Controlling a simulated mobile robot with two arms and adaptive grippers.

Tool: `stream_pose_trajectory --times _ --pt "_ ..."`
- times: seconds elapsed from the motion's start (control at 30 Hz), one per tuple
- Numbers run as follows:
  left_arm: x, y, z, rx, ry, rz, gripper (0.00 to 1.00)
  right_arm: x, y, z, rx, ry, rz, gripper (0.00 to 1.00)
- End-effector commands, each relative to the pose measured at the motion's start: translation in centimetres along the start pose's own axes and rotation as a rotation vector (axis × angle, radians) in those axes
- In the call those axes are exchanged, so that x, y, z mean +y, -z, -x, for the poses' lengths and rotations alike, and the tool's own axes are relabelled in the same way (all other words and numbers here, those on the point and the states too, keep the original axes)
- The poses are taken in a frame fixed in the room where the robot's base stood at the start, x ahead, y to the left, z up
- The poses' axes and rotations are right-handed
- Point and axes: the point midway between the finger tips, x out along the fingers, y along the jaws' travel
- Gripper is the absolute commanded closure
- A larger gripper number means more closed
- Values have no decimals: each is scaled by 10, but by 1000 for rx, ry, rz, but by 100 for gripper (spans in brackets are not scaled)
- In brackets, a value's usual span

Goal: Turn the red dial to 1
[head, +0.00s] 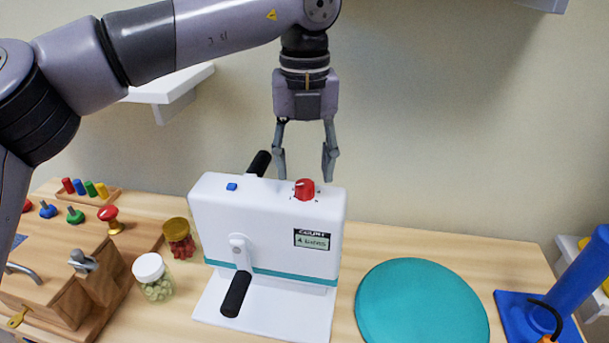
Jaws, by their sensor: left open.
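The red dial (304,189) sits on the top of a white crank machine (265,215), toward its right end. Small marks surround the dial; they are too small to read for sure. My left gripper (304,165) hangs pointing down just above and behind the dial in the picture. Its two fingers are apart, with nothing between them. It looks clear of the dial. My right gripper is not in the head view.
A blue button (231,187), black crank handles (236,294) and a small display (312,239) are on the machine. A teal disc (422,302) and blue stand (570,280) are right.

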Motion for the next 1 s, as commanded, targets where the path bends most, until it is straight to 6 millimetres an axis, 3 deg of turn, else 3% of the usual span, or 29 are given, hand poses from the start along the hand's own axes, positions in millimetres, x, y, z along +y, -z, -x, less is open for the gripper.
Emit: stream_pose_trajectory --times 0.2,0.4,0.6,1.0 --pt "-1 0 49 -2 3 2 53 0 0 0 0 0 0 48" --pt "0 0 78 -2 1 2 53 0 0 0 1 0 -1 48" --pt "0 0 86 0 1 1 53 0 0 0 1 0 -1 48" --pt "0 0 86 0 1 1 53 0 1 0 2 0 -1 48"
